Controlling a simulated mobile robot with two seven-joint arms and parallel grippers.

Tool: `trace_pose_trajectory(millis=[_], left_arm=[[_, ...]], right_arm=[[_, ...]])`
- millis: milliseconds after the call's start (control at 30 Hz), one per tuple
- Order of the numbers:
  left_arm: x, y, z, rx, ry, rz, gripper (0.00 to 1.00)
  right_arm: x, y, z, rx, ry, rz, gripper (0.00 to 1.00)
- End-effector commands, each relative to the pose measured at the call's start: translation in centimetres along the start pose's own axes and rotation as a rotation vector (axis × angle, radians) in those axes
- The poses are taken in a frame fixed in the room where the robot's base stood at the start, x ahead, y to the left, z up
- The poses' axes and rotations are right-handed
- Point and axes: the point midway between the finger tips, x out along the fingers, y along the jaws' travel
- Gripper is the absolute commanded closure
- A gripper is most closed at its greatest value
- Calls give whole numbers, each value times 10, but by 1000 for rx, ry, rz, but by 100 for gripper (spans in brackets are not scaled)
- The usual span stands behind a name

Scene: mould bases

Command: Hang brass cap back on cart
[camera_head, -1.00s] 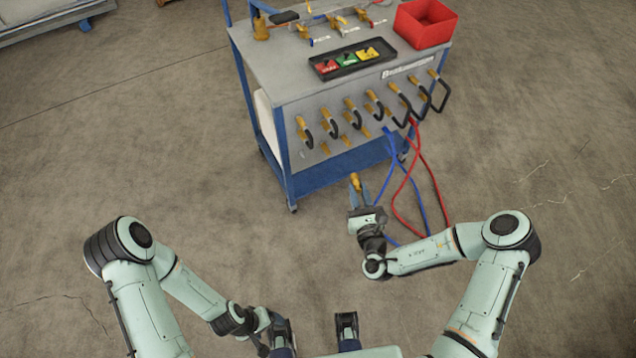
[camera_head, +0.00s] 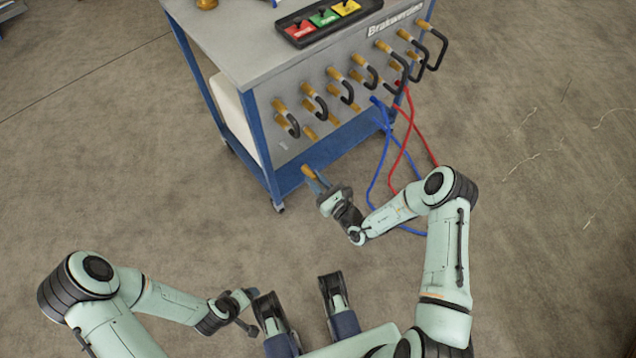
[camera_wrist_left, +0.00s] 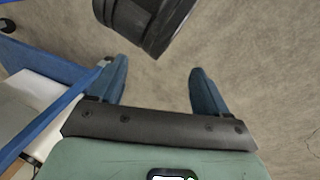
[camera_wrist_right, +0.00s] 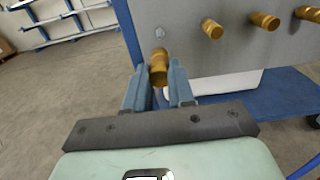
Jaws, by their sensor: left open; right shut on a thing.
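The brass cap (camera_head: 308,171) is in my right gripper (camera_head: 320,186), low in front of the cart's (camera_head: 285,143) left end. In the right wrist view the cap (camera_wrist_right: 158,66) stands between the two blue fingers of the right gripper (camera_wrist_right: 160,85), which are shut on it. Behind it is the cart's grey panel, with a small round mark (camera_wrist_right: 158,32) just above the cap. I cannot tell whether cap and panel touch. My left gripper (camera_wrist_left: 160,88) is open and empty over bare floor; in the head view its fingers are hard to make out.
Several brass pieces (camera_wrist_right: 212,29) stick out of the panel right of the mark. Black hooks (camera_head: 348,92) line the cart's front. Blue (camera_head: 374,170) and red (camera_head: 408,150) hoses hang at its right. A tray (camera_head: 330,22) lies on top.

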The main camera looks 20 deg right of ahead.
Motion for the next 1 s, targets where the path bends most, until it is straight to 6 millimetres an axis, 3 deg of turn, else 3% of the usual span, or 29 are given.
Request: trace_pose_trajectory(millis=[433,700,1000], left_arm=[[26,-10,-37,-8,108,-8,23],[31,-15,-30,-14,84,-17,23],[33,-18,-26,-17,71,-22,23]], right_arm=[[44,0,-1,0,-2,-1,100],[66,0,0,0,-2,-1,100],[75,0,1,1,-1,-1,100]])
